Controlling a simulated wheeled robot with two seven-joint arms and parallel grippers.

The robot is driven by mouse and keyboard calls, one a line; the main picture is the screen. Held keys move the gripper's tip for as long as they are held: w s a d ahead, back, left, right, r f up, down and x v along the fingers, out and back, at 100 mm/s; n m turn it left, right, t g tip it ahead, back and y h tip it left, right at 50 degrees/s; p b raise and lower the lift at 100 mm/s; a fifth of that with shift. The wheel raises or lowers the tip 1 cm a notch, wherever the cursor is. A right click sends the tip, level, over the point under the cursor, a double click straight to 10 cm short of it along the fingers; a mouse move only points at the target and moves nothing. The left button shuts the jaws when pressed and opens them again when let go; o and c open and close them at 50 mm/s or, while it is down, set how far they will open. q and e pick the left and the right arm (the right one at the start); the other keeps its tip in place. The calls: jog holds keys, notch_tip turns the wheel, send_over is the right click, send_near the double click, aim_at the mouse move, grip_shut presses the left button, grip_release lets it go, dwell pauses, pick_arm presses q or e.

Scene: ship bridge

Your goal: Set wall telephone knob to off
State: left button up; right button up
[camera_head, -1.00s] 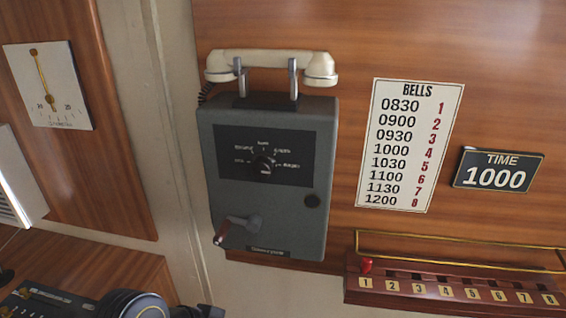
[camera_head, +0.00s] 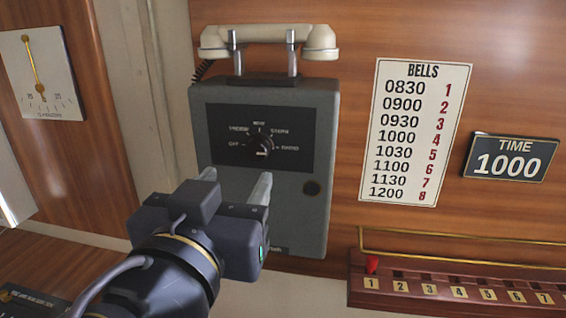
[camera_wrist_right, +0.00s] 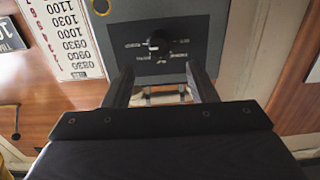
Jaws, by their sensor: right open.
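The grey wall telephone (camera_head: 314,215) hangs on the wood wall, with a cream handset (camera_head: 265,36) on its cradle. A round black knob (camera_head: 262,146) sits on its dark dial plate, amid labels including OFF at left and RADIO at right. A pale mark shows low on the knob; I cannot tell for certain which label it selects. My right gripper (camera_head: 237,178) is open and empty, below and in front of the knob, apart from it. The right wrist view shows the knob (camera_wrist_right: 158,43) upside down, beyond and between the open fingers. My left gripper is not in view.
A bells chart (camera_head: 415,132) and a time plaque (camera_head: 510,157) are right of the telephone. A red-brown peg rack (camera_head: 450,287) with a brass rail juts out at lower right. A gauge (camera_head: 40,75) is at left. My right arm hides the telephone's lower left.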

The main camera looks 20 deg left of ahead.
aim_at(255, 153)
jog(key=p+x, duration=0.2)
jog(key=x, duration=0.4)
jog(key=shift+w+r, duration=0.15)
jog(key=shift+w, duration=0.05)
jog(key=shift+w+a, duration=0.1)
jog(key=shift+w, duration=0.45)
jog(key=c, duration=1)
